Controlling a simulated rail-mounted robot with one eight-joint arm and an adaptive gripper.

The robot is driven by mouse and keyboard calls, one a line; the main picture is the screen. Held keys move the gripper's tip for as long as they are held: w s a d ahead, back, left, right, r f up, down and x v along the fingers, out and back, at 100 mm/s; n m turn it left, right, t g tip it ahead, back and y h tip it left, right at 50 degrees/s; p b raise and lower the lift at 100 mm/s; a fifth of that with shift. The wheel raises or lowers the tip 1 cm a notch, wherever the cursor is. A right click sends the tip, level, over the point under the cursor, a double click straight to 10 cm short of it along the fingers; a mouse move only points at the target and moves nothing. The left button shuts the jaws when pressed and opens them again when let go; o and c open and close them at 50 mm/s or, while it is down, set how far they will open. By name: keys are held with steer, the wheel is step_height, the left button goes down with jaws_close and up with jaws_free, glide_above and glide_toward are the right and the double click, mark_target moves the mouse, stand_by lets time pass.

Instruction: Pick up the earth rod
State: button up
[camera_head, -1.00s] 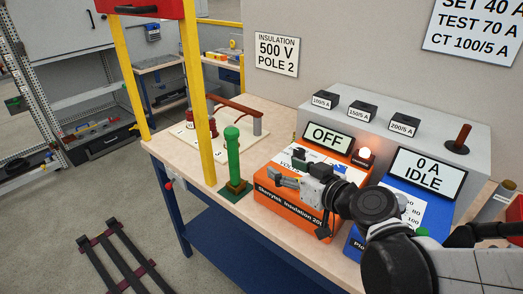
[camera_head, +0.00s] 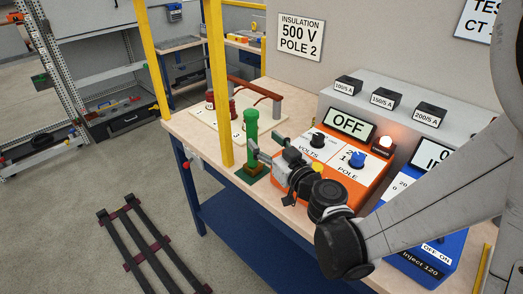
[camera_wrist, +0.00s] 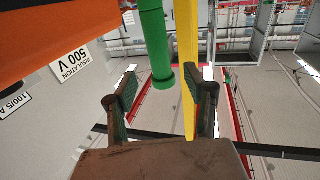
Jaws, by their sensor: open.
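The earth rod (camera_head: 251,130) is a green post standing upright in a dark base (camera_head: 252,172) near the front edge of the bench. My gripper (camera_head: 265,147) is open and reaches toward it from the right, with its fingers close to the rod's middle. In the wrist view the green rod (camera_wrist: 155,45) shows between the two spread fingers of my gripper (camera_wrist: 168,90), nearer the left finger. I see no finger closed on it. Whether a finger touches it, I cannot tell.
A yellow post (camera_head: 219,90) stands just left of the rod. The orange insulation tester (camera_head: 345,185) sits to the right, below my arm. A board with dark red terminals (camera_head: 210,101) lies behind. A blue injector (camera_head: 430,255) stands at the right.

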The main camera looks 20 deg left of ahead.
mark_target(255, 130)
steer(key=shift+p+x, duration=0.5)
steer(key=shift+x, duration=3.45)
steer(key=shift+r, duration=0.1)
jaws_close()
